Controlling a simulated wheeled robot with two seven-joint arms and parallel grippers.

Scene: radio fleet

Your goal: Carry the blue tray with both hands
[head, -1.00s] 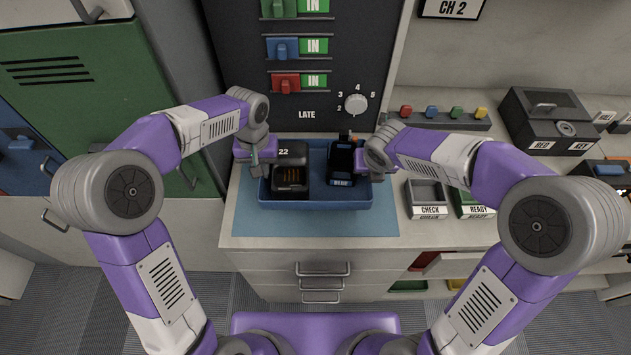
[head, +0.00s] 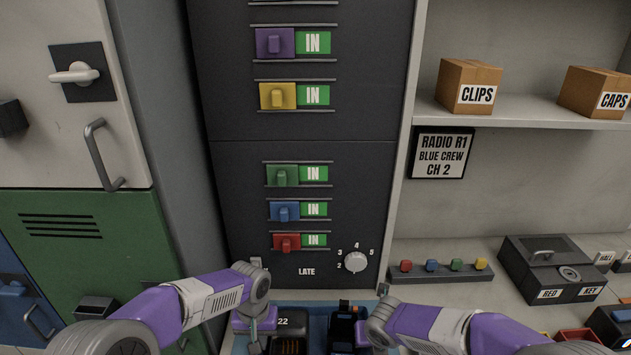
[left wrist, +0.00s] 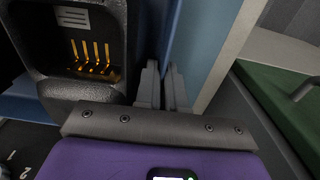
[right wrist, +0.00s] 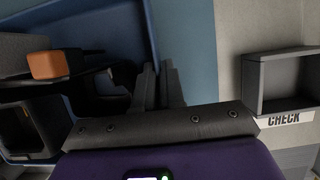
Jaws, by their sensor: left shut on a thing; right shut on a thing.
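The blue tray (head: 318,320) shows only in part at the bottom of the head view; its front is cut off. My left gripper (head: 257,338) is shut on its left wall, which also shows between the fingers in the left wrist view (left wrist: 170,40). My right gripper (head: 366,335) is shut on its right wall, which also shows in the right wrist view (right wrist: 152,32). In the tray are a black charger marked 22 (head: 289,325) and a dark radio (head: 346,325) with an orange knob. I cannot tell whether the tray touches the mat.
A blue mat (right wrist: 185,40) lies under the tray area. A grey CHECK bin (right wrist: 285,80) stands close to the right. A dark cabinet with coloured switches (head: 305,130) rises behind. A black key box (head: 552,268) and a row of coloured buttons (head: 440,268) lie further right.

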